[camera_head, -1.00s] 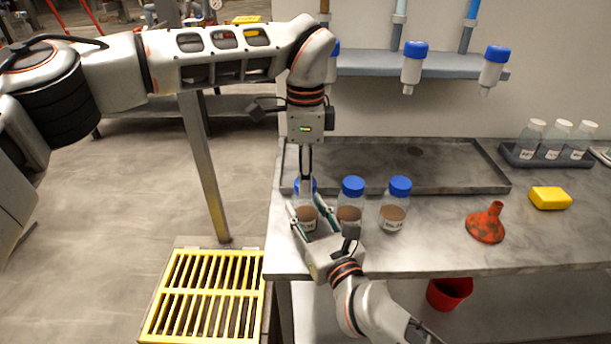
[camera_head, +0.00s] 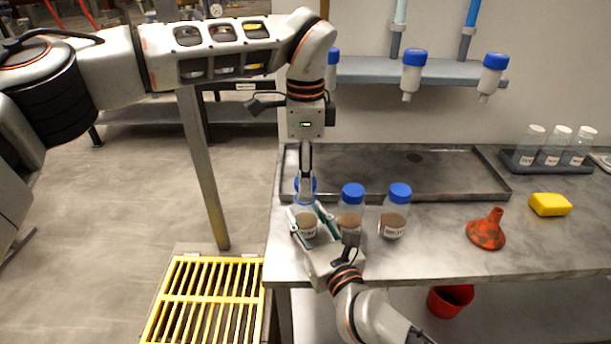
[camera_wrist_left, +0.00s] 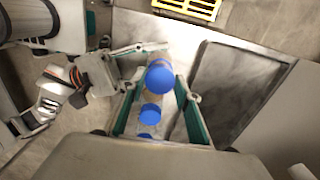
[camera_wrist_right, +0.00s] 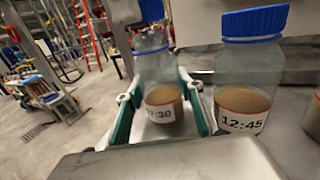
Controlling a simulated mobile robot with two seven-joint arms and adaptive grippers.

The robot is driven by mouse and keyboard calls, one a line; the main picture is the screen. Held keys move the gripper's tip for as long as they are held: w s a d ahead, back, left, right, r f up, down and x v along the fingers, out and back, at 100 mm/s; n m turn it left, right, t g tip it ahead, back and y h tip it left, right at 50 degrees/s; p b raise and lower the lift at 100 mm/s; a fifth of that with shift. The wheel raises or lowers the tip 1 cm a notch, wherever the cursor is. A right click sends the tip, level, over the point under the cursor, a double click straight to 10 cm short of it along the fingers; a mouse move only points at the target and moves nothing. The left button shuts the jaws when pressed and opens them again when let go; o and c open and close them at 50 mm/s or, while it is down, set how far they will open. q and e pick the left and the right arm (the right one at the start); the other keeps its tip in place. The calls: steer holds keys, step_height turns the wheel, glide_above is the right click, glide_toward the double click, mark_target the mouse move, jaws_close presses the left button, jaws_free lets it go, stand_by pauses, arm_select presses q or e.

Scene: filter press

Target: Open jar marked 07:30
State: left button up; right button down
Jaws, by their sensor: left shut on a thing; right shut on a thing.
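The jar marked 07:30 (camera_head: 306,229) is the leftmost of three blue-capped jars on the bench. It stands upright with brown contents, and its label partly shows as "7:30" in the right wrist view (camera_wrist_right: 163,108). My right gripper (camera_head: 307,222) is shut around its body from the front. My left gripper (camera_head: 305,183) points down from above and is shut on its blue cap (camera_wrist_left: 160,77). The fingers partly hide the cap in the head view.
A jar marked 12:45 (camera_wrist_right: 245,85) stands close right of the held jar, with another jar (camera_head: 395,215) beyond. A metal tray (camera_head: 480,192) lies behind. An orange funnel (camera_head: 486,232), a yellow sponge (camera_head: 550,204) and a bottle rack (camera_head: 545,168) are to the right.

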arm_select(q)
steer(key=shift+r, duration=2)
arm_select(e)
steer(key=c, duration=1.2)
jaws_free()
steer(key=shift+c, duration=0.2)
